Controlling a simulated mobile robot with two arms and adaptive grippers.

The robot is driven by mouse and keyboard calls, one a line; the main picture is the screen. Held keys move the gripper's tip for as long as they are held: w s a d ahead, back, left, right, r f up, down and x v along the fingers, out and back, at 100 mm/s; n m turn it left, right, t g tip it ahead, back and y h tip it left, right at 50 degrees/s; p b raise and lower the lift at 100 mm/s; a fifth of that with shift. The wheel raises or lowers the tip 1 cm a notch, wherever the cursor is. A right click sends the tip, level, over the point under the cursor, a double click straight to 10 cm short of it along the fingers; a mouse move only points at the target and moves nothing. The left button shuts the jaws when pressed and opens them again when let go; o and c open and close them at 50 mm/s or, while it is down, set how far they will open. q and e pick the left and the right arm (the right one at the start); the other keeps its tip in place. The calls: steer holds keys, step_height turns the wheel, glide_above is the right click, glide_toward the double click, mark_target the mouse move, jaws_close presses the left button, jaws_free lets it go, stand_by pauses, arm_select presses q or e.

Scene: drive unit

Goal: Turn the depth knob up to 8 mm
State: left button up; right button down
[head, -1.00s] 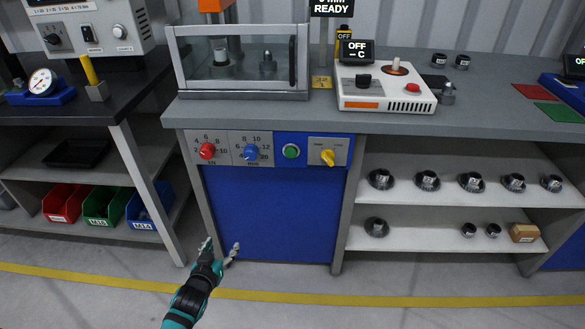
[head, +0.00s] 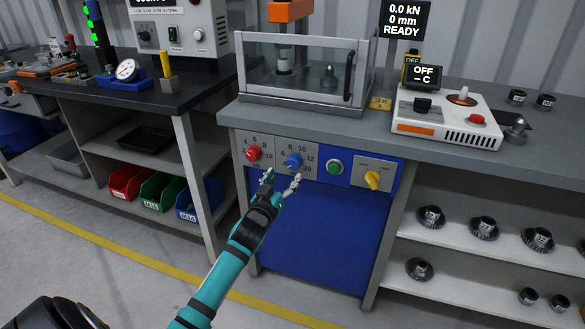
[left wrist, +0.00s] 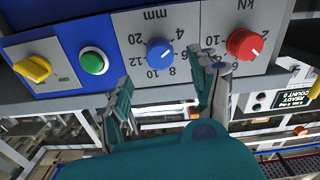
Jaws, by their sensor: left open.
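The blue depth knob (head: 293,160) sits on a pale scale plate on the front of the bench, ringed by numbers. In the left wrist view the knob (left wrist: 160,52) appears upside down under "mm"; I cannot read its setting surely. My left gripper (head: 281,179) is open and empty, just in front of and below the knob, apart from it. In the left wrist view its fingers (left wrist: 166,82) are spread below the knob. The display (head: 404,20) reads 0.0 kN, 0 mm, READY. My right gripper is not in view.
A red kN knob (head: 253,153) is left of the blue knob. A green button (head: 334,167) and a yellow switch (head: 372,180) are to its right. A glass-fronted press enclosure (head: 300,70) stands above. The blue panel (head: 320,235) below is flat.

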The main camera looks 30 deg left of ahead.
mark_target(292, 165)
arm_select(q)
steer(key=b+x, duration=0.1)
steer(key=x, duration=0.6)
steer(key=shift+w, duration=0.15)
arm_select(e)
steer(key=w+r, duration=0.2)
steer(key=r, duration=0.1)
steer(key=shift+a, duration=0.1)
arm_select(q)
steer(key=c, duration=1.2)
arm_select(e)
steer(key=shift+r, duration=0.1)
